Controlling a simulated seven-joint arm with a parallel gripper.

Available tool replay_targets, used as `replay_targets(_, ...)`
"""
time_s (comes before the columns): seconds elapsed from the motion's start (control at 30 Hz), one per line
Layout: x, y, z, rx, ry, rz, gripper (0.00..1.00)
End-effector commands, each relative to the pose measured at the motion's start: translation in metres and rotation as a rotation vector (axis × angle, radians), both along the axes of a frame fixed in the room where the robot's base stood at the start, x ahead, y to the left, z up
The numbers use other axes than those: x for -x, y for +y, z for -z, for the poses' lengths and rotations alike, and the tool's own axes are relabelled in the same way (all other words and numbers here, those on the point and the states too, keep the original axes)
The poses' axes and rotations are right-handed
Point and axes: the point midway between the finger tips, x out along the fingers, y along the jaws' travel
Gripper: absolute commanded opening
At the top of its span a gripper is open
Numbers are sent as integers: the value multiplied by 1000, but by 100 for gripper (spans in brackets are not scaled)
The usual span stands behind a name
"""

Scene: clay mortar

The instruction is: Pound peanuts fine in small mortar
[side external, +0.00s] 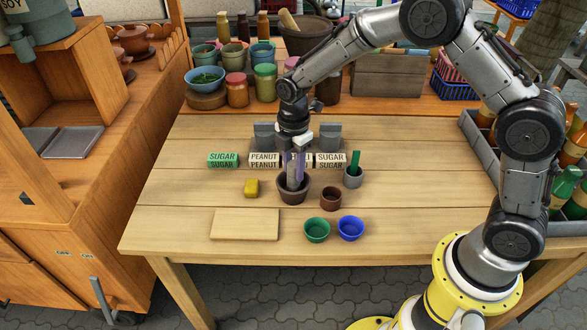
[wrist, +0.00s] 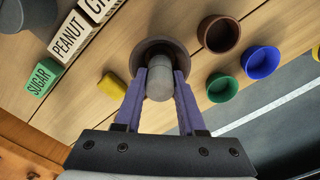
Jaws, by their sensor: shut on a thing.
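The small mortar (side external: 293,194) is a dark clay bowl near the middle of the table. In the wrist view its rim (wrist: 148,47) shows around the pestle. My gripper (side external: 295,165) points down over the mortar, with its purple fingers shut on a grey pestle (wrist: 160,84). The pestle's lower end is in or over the mortar; I cannot tell whether it touches the bottom. No peanuts can be made out inside, as the pestle and fingers cover the opening. A block labelled PEANUT (side external: 264,160) stands behind the mortar and shows in the wrist view (wrist: 70,36).
A brown cup (side external: 331,198), green bowl (side external: 317,230) and blue bowl (side external: 351,228) stand right and front. A grey cup with a green handle (side external: 353,177) is right. A yellow block (side external: 251,188) and wooden board (side external: 245,224) lie left. A green SUGAR block (side external: 223,160) stands behind.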

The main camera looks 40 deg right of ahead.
Motion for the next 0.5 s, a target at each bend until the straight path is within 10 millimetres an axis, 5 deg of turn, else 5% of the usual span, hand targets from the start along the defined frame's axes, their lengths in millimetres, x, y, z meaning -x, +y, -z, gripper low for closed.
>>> replay_targets(0.5, -1, 0, -16, -1, -4, 0, 0)
